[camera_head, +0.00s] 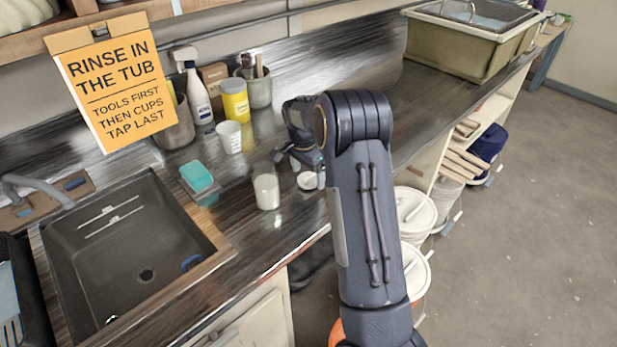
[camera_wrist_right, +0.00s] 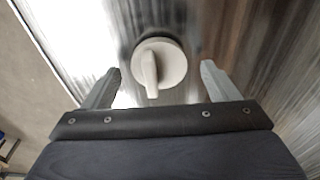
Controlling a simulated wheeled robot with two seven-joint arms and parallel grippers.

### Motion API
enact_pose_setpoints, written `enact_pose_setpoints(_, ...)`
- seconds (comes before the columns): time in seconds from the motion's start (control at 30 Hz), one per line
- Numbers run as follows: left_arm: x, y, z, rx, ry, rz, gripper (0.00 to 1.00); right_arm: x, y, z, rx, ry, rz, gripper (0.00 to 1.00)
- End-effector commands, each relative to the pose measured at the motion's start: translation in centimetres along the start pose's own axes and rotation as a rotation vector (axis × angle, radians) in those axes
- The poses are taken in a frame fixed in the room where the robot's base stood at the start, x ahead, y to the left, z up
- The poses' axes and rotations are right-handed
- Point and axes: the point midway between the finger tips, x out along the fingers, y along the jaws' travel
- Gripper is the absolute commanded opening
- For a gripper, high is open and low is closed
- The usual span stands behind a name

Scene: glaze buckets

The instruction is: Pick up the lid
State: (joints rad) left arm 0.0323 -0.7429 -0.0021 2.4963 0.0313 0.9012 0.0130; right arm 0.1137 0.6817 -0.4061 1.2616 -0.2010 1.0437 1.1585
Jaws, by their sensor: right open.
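In the head view the lid (camera_head: 308,180) shows just below my right gripper (camera_head: 300,158), partly behind my arm. In the right wrist view my right gripper (camera_wrist_right: 158,88) is open, with one finger on each side of the lid and clear space between; it holds nothing. My left gripper is not in view.
A sink (camera_head: 130,245) is at the left, with a teal sponge (camera_head: 196,176) beside it. A spray bottle (camera_head: 198,95), yellow jar (camera_head: 235,100) and measuring cup (camera_head: 229,137) stand behind. A large tub (camera_head: 455,48) sits at the far end; lidded buckets (camera_head: 413,213) stand below the counter's right edge.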

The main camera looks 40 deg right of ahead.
Motion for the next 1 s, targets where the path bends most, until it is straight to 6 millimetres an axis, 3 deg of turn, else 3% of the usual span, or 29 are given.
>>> enact_pose_setpoints(0.1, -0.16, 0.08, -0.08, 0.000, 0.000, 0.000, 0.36, 0.92, 0.05, 0.02, 0.000, -0.001, 0.001, 0.81)
enact_pose_setpoints(0.33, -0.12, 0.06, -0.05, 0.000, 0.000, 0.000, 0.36, 1.04, 0.03, 0.03, 0.000, 0.000, -0.001, 0.81)
enact_pose_setpoints(0.7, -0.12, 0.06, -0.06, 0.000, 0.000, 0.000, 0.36, 0.99, 0.02, 0.03, 0.000, 0.000, -0.001, 0.34)
enact_pose_setpoints(1.0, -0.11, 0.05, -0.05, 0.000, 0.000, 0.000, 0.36, 0.92, 0.01, 0.02, 0.000, 0.000, -0.001, 0.34)
